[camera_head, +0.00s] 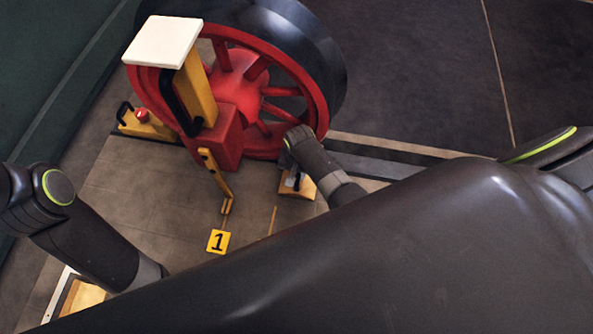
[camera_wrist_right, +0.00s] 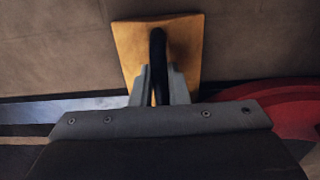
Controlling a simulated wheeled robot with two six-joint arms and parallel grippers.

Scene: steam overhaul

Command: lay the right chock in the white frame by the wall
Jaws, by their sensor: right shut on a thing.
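The right chock (camera_head: 299,191) is a pale wooden block with a black handle, near the foot of the red wheel in the head view. In the right wrist view, my right gripper (camera_wrist_right: 158,92) is shut on the black handle of this chock (camera_wrist_right: 187,48). I cannot tell whether the chock touches the floor. The white frame (camera_head: 56,294) shows at the lower left, with a wooden surface (camera_head: 84,298) inside its edge. My left arm and body hide much of it. My left gripper is out of sight.
The large red wheel (camera_head: 238,84) stands at the top centre. A yellow post with a white top plate (camera_head: 162,42) and red base stands before it. A yellow floor sign marked 1 (camera_head: 218,241) lies on open floor. The dark green wall (camera_head: 50,60) runs along the left.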

